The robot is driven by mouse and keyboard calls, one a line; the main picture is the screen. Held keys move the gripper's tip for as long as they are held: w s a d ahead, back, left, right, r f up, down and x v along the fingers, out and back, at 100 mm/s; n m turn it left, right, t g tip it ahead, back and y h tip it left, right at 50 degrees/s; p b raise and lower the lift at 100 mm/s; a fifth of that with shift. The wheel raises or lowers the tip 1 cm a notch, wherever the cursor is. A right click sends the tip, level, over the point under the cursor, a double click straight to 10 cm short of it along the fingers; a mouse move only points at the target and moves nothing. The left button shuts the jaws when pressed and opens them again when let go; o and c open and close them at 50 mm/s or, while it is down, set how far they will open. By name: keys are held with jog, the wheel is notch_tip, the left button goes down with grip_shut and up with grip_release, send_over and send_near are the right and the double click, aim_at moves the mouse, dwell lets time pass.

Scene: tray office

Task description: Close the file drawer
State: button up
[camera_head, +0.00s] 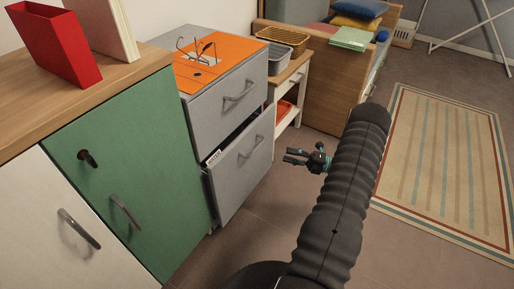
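A grey cabinet (186,98) with two drawers stands left of centre. Its upper drawer (228,100) looks shut. Its lower file drawer (240,172) is partly pulled out and tilts away at the top, with a dark gap above its front and a white labelled paper edge (213,157) showing. A metal bar handle (251,147) is on the file drawer front. My gripper (289,157) is to the right of the drawer front, in the air, apart from it. Its fingers are spread and point left toward the drawer, with nothing between them.
A green cabinet door (140,160) and a white one (50,215) adjoin on the left, under a wooden top with a red file box (60,45). A low shelf with baskets (283,40) stands behind. Floor is clear before the drawer; a striped rug (445,160) lies right.

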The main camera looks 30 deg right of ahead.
aim_at(257, 146)
jog(key=p+x, duration=0.1)
jog(key=x, duration=1.2)
jog(key=shift+a+f, duration=0.1)
grip_shut()
